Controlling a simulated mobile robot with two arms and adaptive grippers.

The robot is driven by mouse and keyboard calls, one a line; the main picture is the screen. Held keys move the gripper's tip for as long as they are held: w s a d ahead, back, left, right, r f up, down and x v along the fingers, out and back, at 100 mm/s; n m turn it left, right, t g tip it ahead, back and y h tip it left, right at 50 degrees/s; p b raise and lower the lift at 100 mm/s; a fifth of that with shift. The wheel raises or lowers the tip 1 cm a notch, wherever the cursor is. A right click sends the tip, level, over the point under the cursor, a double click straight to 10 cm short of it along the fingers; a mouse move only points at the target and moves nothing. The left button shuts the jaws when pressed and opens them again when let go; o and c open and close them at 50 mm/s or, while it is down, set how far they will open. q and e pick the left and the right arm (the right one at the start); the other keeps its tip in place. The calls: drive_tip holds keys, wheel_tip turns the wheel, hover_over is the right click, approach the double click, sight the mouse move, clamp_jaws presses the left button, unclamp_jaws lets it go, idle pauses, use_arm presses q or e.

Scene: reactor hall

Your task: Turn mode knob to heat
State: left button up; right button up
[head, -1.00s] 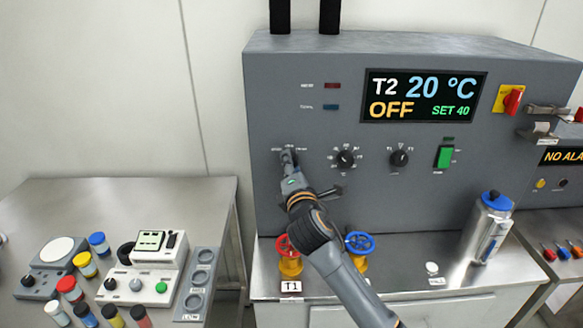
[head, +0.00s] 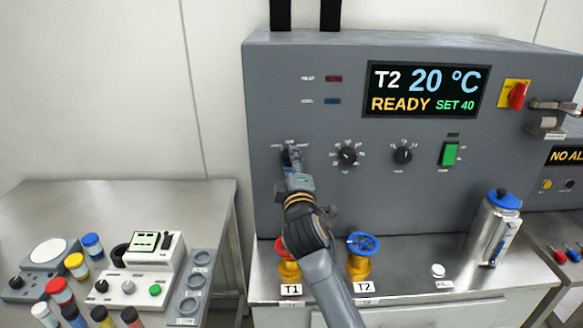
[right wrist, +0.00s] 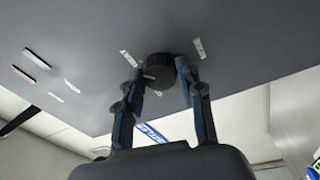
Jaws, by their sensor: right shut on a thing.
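The mode knob (right wrist: 160,68) is a black round knob on the grey reactor panel (head: 300,215), with white labels around it. My right gripper (head: 290,160) is at this knob at the panel's left. In the right wrist view its two fingers (right wrist: 160,80) are on either side of the knob, shut on it. In the head view the gripper hides most of the knob. The display (head: 425,90) reads T2 20 °C, READY, SET 40. The heat lamp (head: 333,78) is dark red and the cool lamp (head: 332,101) dark blue. My left gripper is not in view.
Two other black knobs (head: 347,156) and a green switch (head: 450,153) sit to the right. Below are a red valve (head: 287,262) and a blue valve (head: 361,246). A steel flask (head: 497,228) stands at right. A side table (head: 100,205) holds instruments and several capped vials.

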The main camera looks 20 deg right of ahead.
drive_tip(key=shift+f+m, duration=0.1)
drive_tip(key=shift+m, duration=0.2)
drive_tip(key=o, duration=1.2)
drive_tip(key=v, duration=1.2)
drive_tip(key=shift+a, duration=0.1)
